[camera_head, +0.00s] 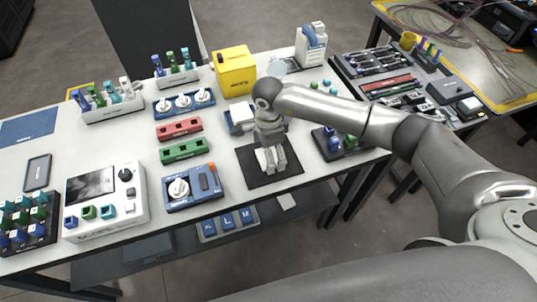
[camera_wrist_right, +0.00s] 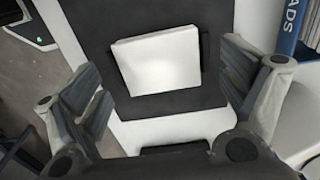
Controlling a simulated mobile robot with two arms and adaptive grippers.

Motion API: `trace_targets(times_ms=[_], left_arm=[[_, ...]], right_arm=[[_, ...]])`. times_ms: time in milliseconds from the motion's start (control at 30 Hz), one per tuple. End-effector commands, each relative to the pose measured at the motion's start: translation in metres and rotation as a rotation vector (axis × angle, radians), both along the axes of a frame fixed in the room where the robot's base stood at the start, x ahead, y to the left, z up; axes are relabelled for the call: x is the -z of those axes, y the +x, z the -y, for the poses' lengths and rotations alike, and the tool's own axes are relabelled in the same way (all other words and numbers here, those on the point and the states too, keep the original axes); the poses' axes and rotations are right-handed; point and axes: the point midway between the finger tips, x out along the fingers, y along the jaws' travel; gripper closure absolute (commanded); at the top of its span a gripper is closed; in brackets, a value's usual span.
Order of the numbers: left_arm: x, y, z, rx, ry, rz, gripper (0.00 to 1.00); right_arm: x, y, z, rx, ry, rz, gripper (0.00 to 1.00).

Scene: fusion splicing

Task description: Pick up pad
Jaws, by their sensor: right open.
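The pad (camera_wrist_right: 158,62) is a white, flat, roughly rectangular piece lying on a dark mat (camera_wrist_right: 160,106) in the right wrist view. My right gripper (camera_wrist_right: 165,90) is open, with one finger to the left of the pad and one to the right. Neither finger touches it. In the head view my right gripper (camera_head: 270,158) points down over the black mat (camera_head: 288,175) near the table's front edge. The gripper largely hides the pad there. My left gripper is not in view.
A box marked PADS (camera_wrist_right: 288,25) stands right of the mat in the wrist view. In the head view, a blue device with an orange part (camera_head: 193,187) is left of the mat, and a dark tray with bottles (camera_head: 340,143) is right of it. A yellow box (camera_head: 235,70) stands behind.

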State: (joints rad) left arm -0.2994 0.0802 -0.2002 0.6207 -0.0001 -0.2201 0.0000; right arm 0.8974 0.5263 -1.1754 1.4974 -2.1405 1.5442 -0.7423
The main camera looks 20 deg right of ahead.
Motion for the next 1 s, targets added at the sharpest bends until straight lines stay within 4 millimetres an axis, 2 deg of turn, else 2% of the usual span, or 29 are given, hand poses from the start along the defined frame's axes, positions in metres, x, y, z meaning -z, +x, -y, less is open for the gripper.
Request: trace_targets(times_ms=[100, 333, 600, 1000], left_arm=[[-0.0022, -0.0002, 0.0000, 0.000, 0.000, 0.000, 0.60], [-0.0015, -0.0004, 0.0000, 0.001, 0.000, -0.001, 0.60], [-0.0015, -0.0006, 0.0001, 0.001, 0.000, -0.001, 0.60], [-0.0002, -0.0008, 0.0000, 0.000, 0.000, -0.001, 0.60]], right_arm=[[0.0085, -0.0004, -0.0007, 0.000, 0.001, -0.001, 0.07], [0.0100, -0.0001, -0.0005, -0.001, 0.001, 0.000, 0.08], [0.0096, -0.0001, -0.0004, -0.001, 0.001, 0.000, 0.42], [0.0080, 0.0003, -0.0003, 0.000, 0.001, 0.001, 0.42]])
